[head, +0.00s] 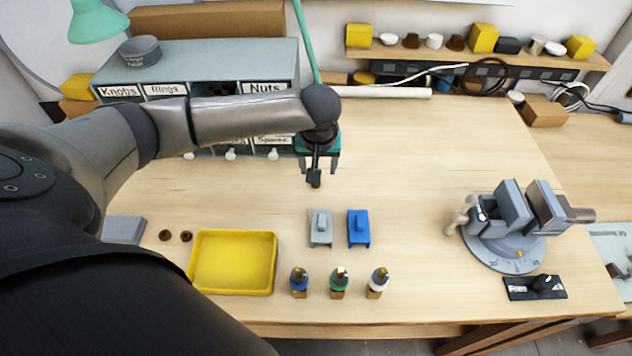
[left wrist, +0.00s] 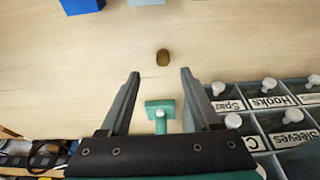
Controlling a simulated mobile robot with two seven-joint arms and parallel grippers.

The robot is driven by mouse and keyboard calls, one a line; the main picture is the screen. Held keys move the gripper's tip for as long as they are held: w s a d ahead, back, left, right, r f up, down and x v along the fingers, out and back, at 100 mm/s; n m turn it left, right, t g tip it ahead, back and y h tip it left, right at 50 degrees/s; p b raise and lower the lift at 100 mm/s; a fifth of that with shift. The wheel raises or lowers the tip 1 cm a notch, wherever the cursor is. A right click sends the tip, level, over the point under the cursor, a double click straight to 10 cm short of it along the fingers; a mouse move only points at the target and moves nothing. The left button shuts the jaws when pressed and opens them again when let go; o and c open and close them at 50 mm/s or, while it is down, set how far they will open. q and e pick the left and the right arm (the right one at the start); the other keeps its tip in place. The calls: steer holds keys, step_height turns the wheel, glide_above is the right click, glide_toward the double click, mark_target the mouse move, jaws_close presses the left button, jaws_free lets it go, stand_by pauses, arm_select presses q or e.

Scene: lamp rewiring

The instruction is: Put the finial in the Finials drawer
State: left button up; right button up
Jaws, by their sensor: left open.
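A small brown, roughly cylindrical piece, which looks like the finial (left wrist: 163,57), stands on the table in the left wrist view, beyond my fingertips and between their lines. My left gripper (left wrist: 156,74) is open and empty, pointing down. In the head view my left gripper (head: 318,168) hangs above the table in front of the drawer cabinet (head: 220,60); the finial is hard to make out below it. The cabinet's readable labels are Knobs, Rings and Nuts, and Hooks and Sleeves in the wrist view. I cannot read a Finials label; my arm covers part of the front.
A grey block (head: 321,228) and blue block (head: 359,228) stand nearer me. A yellow tray (head: 232,262), several small bottles (head: 339,282) and a vise (head: 512,225) are also on the table. A teal lamp post (head: 305,42) rises behind my gripper. The table centre right is clear.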

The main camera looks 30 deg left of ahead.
arm_select(q)
steer(key=shift+a+b+x, duration=0.15)
steer(key=shift+b+x, duration=0.05)
steer(key=shift+x, duration=1.65)
steer(key=shift+a+b+x, duration=0.15)
steer(key=shift+x, duration=1.75)
jaws_close()
